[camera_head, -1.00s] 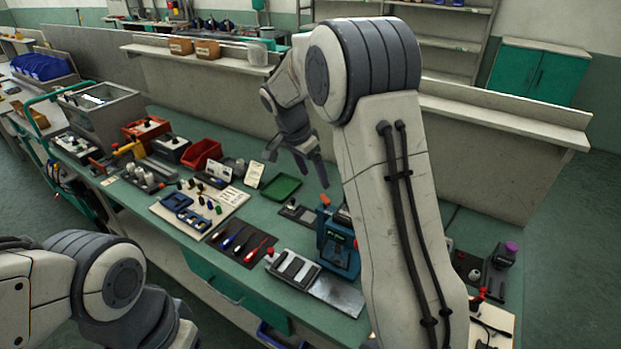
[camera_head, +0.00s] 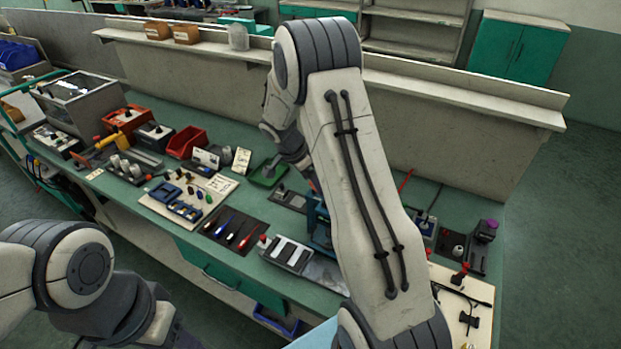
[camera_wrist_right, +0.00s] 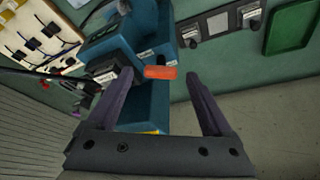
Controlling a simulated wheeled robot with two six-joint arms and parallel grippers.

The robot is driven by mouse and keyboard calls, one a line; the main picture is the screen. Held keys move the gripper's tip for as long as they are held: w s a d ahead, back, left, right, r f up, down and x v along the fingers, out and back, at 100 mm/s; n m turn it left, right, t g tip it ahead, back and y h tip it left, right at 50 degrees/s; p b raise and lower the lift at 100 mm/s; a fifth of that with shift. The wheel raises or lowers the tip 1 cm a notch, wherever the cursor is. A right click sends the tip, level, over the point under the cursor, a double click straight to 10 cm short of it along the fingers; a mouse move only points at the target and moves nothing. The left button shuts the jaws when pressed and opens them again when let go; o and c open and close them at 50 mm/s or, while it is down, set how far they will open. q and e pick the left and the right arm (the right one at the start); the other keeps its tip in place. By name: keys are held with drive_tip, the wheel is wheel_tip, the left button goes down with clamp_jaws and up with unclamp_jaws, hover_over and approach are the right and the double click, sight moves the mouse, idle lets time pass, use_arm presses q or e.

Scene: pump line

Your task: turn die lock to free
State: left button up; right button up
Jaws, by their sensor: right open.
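The blue press (camera_head: 317,232) stands on the green bench, largely hidden behind my right arm in the head view. The right wrist view shows its blue body (camera_wrist_right: 140,35) close up. A flat orange lever (camera_wrist_right: 160,72) with a dark pivot sticks out from its side; it may be the die lock, and its label is too small to read. My right gripper (camera_wrist_right: 158,84) is open, with its fingers on either side of the orange lever's line and no clear contact. In the head view its fingers are mostly hidden by the arm. My left gripper is out of view.
A green tray (camera_head: 270,178) and a red bin (camera_head: 186,142) lie behind. A screwdriver mat (camera_head: 237,232) and a grey fixture (camera_head: 287,253) are left of the press. A board with black parts (camera_head: 465,303) is at the right. A wall panel closes the back.

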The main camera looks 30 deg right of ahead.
drive_tip(key=shift+f, duration=0.15)
clamp_jaws()
drive_tip(key=n+b, duration=0.1)
drive_tip(key=b, duration=0.1)
drive_tip(key=n+t+b, duration=0.1)
drive_tip(key=shift+s+f+b, duration=0.1)
drive_tip(key=shift+f+b, duration=0.15)
drive_tip(key=shift+b, duration=0.15)
drive_tip(key=shift+s+r+n+t+y+b, duration=0.1)
drive_tip(key=shift+n+t+y+b, duration=0.2)
drive_tip(key=shift+n+b, duration=0.7)
drive_tip(key=shift+d+r+n+t+b, duration=0.1)
drive_tip(key=shift+n+t+b, duration=0.25)
drive_tip(key=shift+n, duration=0.55)
unclamp_jaws()
